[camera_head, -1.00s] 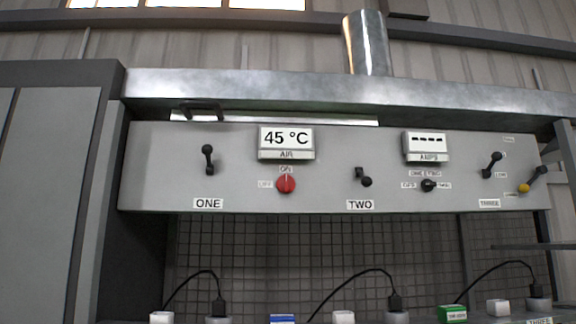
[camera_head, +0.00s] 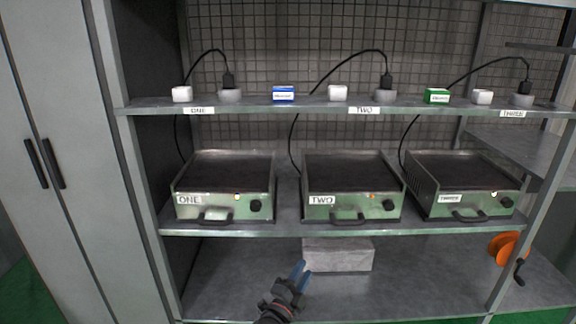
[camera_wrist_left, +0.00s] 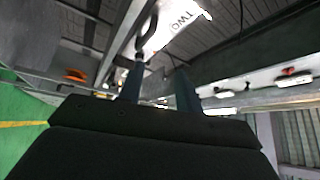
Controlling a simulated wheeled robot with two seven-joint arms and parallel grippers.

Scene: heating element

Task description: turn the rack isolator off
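The control panel and its red knob with ON and OFF labels are out of the head view now. I cannot read any label naming the rack isolator. My left gripper (camera_head: 299,274) is low in the head view, in front of the bottom shelf and below griddle TWO (camera_head: 351,190). In the left wrist view its two fingers (camera_wrist_left: 158,88) are apart with nothing between them. A small red patch on a white piece (camera_wrist_left: 295,79) shows at the right of that view, too blurred to name. My right gripper is not in view.
Griddles ONE (camera_head: 224,188) and THREE (camera_head: 461,187) flank griddle TWO. The upper shelf (camera_head: 260,107) carries plugs, sockets and small boxes. A grey block (camera_head: 338,254) lies on the bottom shelf. An orange reel (camera_head: 505,249) is at right, a cabinet (camera_head: 75,130) at left.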

